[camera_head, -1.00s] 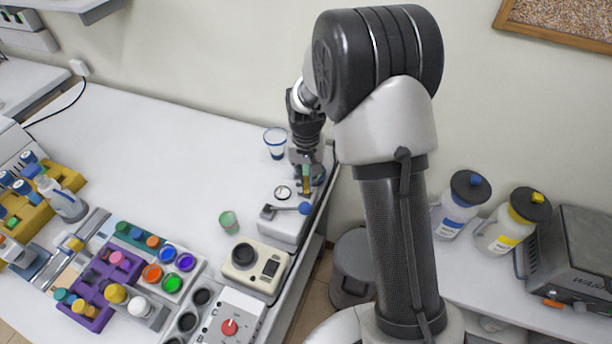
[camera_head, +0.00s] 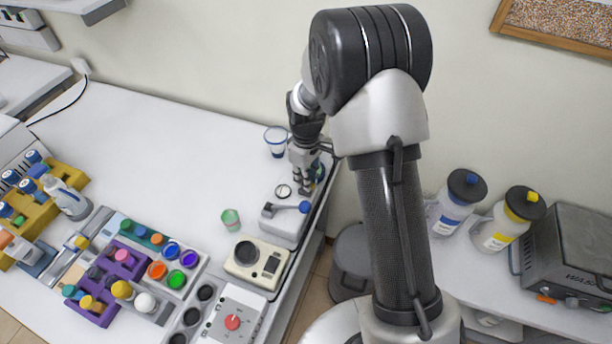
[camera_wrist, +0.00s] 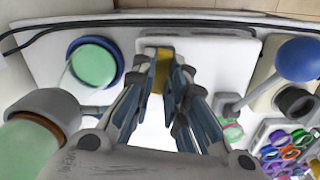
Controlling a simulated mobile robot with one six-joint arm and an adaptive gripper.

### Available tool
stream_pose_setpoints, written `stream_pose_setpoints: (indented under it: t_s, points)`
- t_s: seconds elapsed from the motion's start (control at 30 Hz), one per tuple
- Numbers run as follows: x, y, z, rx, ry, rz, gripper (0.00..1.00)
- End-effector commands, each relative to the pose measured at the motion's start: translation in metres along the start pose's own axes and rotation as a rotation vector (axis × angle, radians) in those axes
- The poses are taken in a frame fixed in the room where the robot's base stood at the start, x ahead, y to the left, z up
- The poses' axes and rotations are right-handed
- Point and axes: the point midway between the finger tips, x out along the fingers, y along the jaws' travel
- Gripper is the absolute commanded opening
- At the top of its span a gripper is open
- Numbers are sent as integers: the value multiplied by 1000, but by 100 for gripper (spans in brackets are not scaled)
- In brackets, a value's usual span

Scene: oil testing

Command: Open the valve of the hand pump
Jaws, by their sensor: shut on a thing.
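The hand pump (camera_head: 283,227) is a white block at the right end of the bench. It carries a round gauge (camera_head: 284,191) and a lever with a blue ball (camera_head: 305,207). My gripper (camera_head: 305,190) points down over the pump's far end. In the wrist view its fingers are closed on a small yellow valve (camera_wrist: 164,68) above the pump's white top. The fingers hide most of the valve. A green bottle with a blue rim (camera_wrist: 94,62) stands left of the fingers there. The blue ball also shows in the wrist view (camera_wrist: 298,60), to the right.
A clear cup with a blue rim (camera_head: 276,141) stands left of my gripper. A small green cup (camera_head: 230,219) and a beige meter (camera_head: 257,262) are nearer. Coloured caps and racks fill the front left. The bench's far middle is clear.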

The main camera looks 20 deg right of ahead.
Motion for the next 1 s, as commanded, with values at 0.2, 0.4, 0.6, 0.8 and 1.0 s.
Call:
stream_pose_setpoints:
  t_s: [0.2,0.4,0.6,0.8,1.0]
  points:
    - [-1,0,0,-135,1,1,0]
    - [0,0,-1,-211,2,1,0]
    - [0,0,-1,-243,2,1,0]
    - [0,0,-1,-249,2,2,0]
    - [0,0,-1,-249,1,2,0]
